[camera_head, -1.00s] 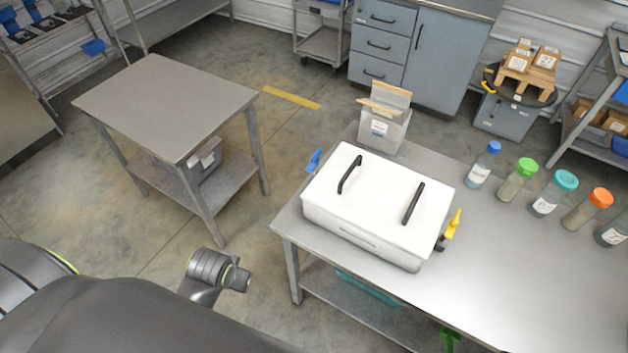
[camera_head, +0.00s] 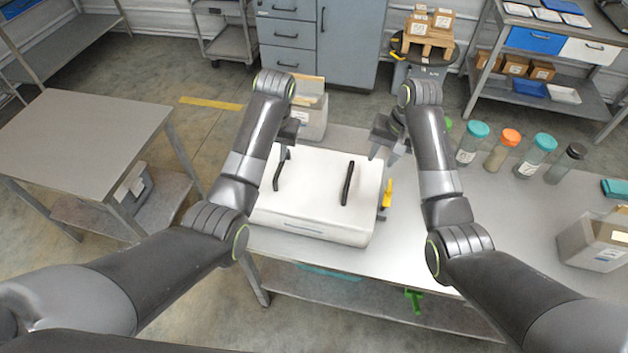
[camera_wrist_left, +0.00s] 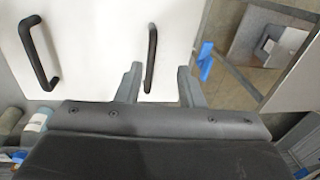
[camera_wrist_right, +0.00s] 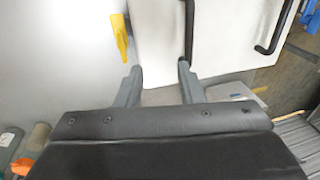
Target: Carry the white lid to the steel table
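The white lid (camera_head: 318,200) sits on a box on the metal bench, with two black bar handles, the left one (camera_head: 282,168) and the right one (camera_head: 347,183). My left gripper (camera_head: 286,143) is open over the left handle; in the left wrist view this handle (camera_wrist_left: 151,60) lies between and beyond the open fingers (camera_wrist_left: 158,85). My right gripper (camera_head: 383,150) is open, right of the right handle; in the right wrist view the handle (camera_wrist_right: 191,35) is beyond the right-hand finger of the open gripper (camera_wrist_right: 158,85). A bare steel table (camera_head: 75,140) stands at the left.
The bench (camera_head: 460,215) also carries a tub (camera_head: 312,118) behind the box, several capped bottles (camera_head: 470,145) and a grey bin (camera_head: 598,242) at right. A yellow clip (camera_head: 387,194) is on the box's right side. Floor (camera_head: 200,140) separates bench and table.

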